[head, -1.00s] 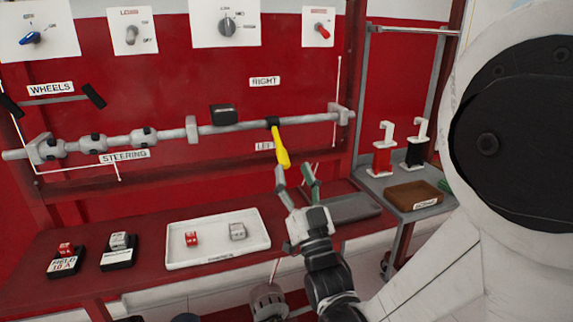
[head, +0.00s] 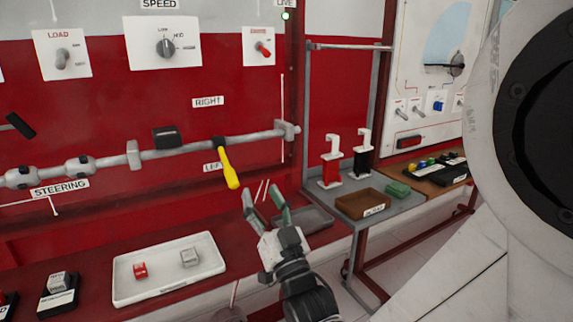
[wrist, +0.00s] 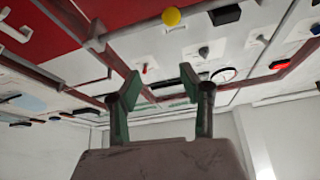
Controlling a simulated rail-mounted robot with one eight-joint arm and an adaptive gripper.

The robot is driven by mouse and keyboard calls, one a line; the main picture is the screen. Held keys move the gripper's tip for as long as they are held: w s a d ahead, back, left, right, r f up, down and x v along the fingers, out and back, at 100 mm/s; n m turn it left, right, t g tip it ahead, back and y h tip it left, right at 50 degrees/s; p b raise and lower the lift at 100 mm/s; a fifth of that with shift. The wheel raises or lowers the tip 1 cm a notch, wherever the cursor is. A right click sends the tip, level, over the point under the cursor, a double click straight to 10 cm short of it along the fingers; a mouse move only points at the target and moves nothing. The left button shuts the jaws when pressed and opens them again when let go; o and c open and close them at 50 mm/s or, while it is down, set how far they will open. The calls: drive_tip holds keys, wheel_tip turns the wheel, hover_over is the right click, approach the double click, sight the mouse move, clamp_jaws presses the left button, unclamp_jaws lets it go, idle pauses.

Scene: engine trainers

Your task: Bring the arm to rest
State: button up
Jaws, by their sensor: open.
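My gripper (head: 264,209) is in the lower middle of the head view, in front of the red bench. Its two fingers are spread, with nothing between them. The yellow-handled lever (head: 229,168) hangs from the grey steering bar just above and left of the fingertips, apart from them as far as I can tell. In the wrist view my gripper (wrist: 158,88) shows its open green-padded fingers, with the panel appearing upside down behind. The lever's yellow end (wrist: 171,16) shows at the top there.
A white tray (head: 205,279) with a red and a grey block lies left on the bench. A grey tray (head: 312,217) is behind my gripper.

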drive_tip(key=d+f+m+g+h, duration=0.1)
drive_tip(key=d+f+g+h, duration=0.2)
drive_tip(key=d, duration=0.5)
drive_tip(key=d+f+m+g+h, duration=0.1)
drive_tip(key=d+g+h, duration=0.1)
drive_tip(key=d+h, duration=0.4)
drive_tip(key=s+d+f+m+g+h, duration=0.1)
drive_tip(key=s+d+f+g, duration=0.3)
drive_tip(key=s+d, duration=0.4)
drive_tip(key=s+d+f+m+g+h, duration=0.1)
drive_tip(key=s+d+f+g, duration=0.4)
drive_tip(key=s, duration=0.6)
wheel_tip(320, 180, up, 20)
drive_tip(key=d+p, duration=0.1)
drive_tip(key=p, duration=1.7)
drive_tip(key=shift+f+t, duration=0.2)
drive_tip(key=shift+t, duration=0.1)
drive_tip(key=shift+d, duration=0.1)
